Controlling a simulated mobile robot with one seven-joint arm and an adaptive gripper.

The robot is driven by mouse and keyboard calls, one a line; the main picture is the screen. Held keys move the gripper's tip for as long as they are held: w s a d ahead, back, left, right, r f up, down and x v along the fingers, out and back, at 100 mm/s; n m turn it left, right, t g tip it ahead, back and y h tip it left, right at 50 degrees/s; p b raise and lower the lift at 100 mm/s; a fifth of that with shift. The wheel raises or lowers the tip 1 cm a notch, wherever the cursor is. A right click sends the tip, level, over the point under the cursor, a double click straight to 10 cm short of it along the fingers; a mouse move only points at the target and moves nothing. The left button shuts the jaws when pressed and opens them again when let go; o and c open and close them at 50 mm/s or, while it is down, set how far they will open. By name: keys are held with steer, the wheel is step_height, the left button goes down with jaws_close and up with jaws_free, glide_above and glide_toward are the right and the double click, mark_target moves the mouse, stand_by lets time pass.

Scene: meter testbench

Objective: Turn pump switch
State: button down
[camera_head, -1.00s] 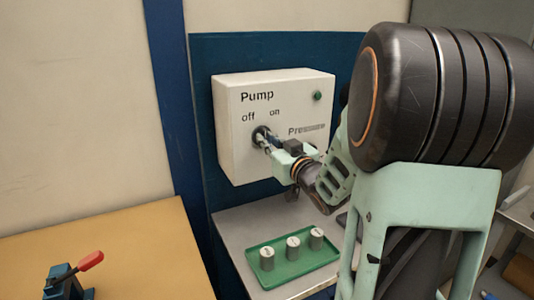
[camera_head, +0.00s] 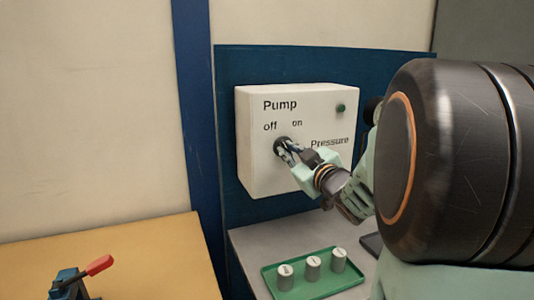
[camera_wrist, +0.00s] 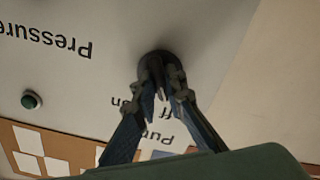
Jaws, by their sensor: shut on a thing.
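The pump switch (camera_head: 281,146) is a dark round knob on a white box below the word "Pump", by the labels "off" and "on". My gripper (camera_head: 287,150) reaches it from the lower right in the head view, its fingers shut on the knob. In the wrist view, the dark knob (camera_wrist: 158,62) sits between the fingertips of my gripper (camera_wrist: 160,85). The fingers hide part of the knob, so I cannot tell exactly which label it points to.
The white box (camera_head: 255,170) hangs on a blue panel and bears a green button (camera_head: 340,108). Below it, a green tray (camera_head: 318,289) holds three grey weights on a grey bench. A red-handled clamp (camera_head: 75,283) stands on the yellow table at left.

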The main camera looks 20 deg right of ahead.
mark_target(284, 110)
steer(key=c, duration=2)
jaws_free()
step_height(284, 110, up, 10)
